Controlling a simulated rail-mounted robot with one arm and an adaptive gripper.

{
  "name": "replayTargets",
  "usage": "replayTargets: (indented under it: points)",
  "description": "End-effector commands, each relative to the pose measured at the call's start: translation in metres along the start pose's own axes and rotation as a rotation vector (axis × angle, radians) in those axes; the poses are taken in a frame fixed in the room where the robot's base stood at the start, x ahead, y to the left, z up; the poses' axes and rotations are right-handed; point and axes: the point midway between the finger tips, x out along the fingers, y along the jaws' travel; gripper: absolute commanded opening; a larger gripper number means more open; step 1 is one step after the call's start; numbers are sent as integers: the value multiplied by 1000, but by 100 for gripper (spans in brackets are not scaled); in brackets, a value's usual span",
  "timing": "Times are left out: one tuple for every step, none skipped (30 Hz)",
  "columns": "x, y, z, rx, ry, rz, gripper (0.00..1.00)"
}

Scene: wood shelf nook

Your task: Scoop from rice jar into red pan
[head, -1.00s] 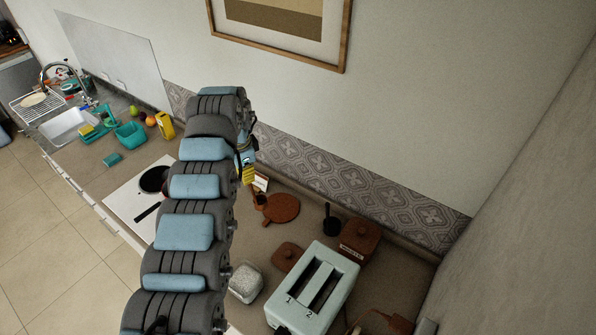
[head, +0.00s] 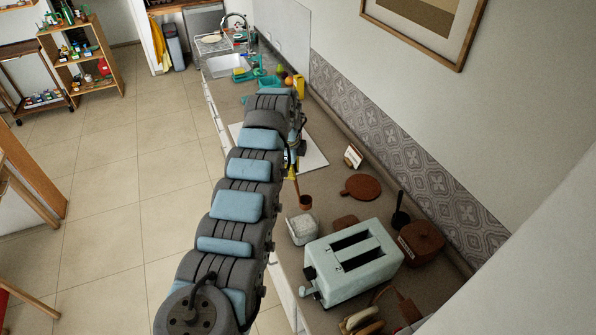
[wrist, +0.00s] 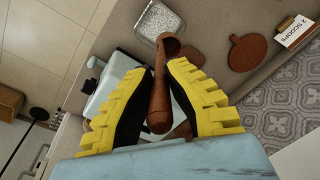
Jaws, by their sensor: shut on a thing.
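My gripper (wrist: 165,103) is shut on the handle of a brown scoop (wrist: 160,97). The scoop's cup points away from the gripper, toward the jar in the wrist view; its contents cannot be made out. In the head view the scoop's cup (head: 305,202) hangs just beyond the white, grain-filled square jar (head: 302,230), apparently above the counter. The open jar also shows in the wrist view (wrist: 160,22), near the cup. No red pan can be made out; my arm covers much of the white hob (head: 315,157).
A pale toaster (head: 352,262) stands close to the jar. A round brown board or lid (head: 361,187), a "2 SCOOPS" card (wrist: 295,32) and a brown lidded pot (head: 422,243) are along the wall. The sink (head: 228,66) is at the far end.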

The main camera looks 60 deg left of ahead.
Motion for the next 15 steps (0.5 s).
replayTargets:
  points:
    - [1,0,0,0,0,0,0]
    - [2,0,0,0,0,1,0]
    - [3,0,0,0,0,1,0]
    - [4,1,0,0,0,1,0]
    - [5,1,0,0,0,2,0]
    - [7,1,0,0,0,2,0]
    - [8,1,0,0,0,3,0]
    - [10,2,0,0,0,3,0]
    - [13,2,0,0,0,4,0]
    - [14,2,0,0,1,4,0]
    - [17,2,1,0,0,4,0]
    - [20,3,1,0,1,3,0]
    - [22,3,1,0,0,3,0]
    - [24,3,1,0,0,2,0]
    - [27,3,1,0,0,2,0]
